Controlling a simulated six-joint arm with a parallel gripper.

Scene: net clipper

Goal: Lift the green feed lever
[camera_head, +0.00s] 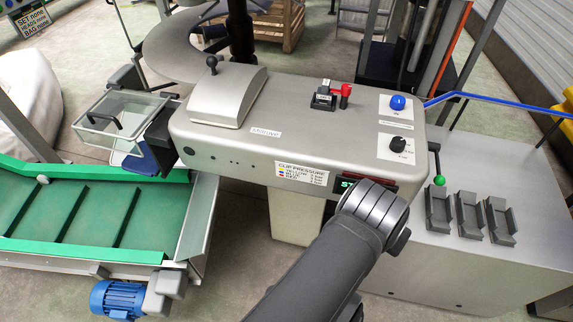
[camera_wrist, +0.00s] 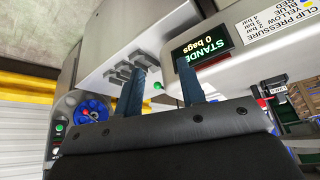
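The green feed lever (camera_head: 439,180) is a dark rod with a green ball at its lower end, at the right end of the grey machine housing. The rod points down. In the wrist view the small green ball (camera_wrist: 158,86) shows between my two fingers, some way beyond them. My gripper (camera_wrist: 161,64) is open and empty, its two dark blue fingers apart. In the head view my forearm and wrist are in front of the machine's display, left of the lever; the fingers are hidden there.
Several grey clip holders (camera_head: 470,214) stand on the side cabinet (camera_head: 480,265) right of the lever. The housing (camera_head: 290,110) carries a blue knob (camera_head: 397,103), a black dial (camera_head: 398,144) and a red lever (camera_head: 345,92). A green conveyor (camera_head: 80,215) lies at left.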

